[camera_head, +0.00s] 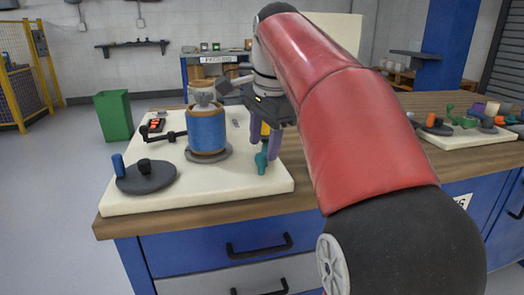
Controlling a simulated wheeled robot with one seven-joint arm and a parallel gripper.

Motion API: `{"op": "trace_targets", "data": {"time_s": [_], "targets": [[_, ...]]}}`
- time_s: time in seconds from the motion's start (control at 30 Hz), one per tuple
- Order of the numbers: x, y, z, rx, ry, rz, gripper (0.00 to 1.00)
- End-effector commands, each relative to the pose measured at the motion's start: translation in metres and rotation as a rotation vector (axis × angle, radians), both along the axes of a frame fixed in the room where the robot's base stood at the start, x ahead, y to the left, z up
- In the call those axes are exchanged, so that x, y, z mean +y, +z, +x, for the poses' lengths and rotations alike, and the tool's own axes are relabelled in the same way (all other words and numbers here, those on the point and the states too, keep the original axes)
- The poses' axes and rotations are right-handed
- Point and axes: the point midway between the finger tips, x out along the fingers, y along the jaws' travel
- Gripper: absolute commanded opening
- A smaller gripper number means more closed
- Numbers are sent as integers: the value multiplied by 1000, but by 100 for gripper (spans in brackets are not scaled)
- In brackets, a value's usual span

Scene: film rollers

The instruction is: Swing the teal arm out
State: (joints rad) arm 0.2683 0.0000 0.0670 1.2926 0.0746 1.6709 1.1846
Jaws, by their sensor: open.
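The teal arm (262,161) stands near the right front edge of the cream board (220,188), to the right of the blue film roll (207,132). Only its lower part shows clearly. My gripper (263,150) is over it, with its two purplish fingers pointing down, apart, on either side of a small yellow part (265,129) and just above the teal piece. I cannot tell whether the fingers touch the teal arm. My red arm hides the area to the right of the gripper.
A dark round base (146,180) with a blue peg (118,165) stands at the board's front left. A black jointed arm (172,136) lies left of the roll. Another board (460,138) with several coloured parts is at the right.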

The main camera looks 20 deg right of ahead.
Motion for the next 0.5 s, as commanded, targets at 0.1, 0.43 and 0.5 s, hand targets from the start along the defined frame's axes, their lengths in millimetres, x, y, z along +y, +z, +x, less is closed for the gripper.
{"op": "trace_targets", "data": {"time_s": [0.1, 0.43, 0.5], "targets": [[-1, 19, -3, -1, 0, 0, 46], [-1, 28, -6, 1, -1, 0, 46], [-1, 28, -6, 1, 0, 0, 46]]}}
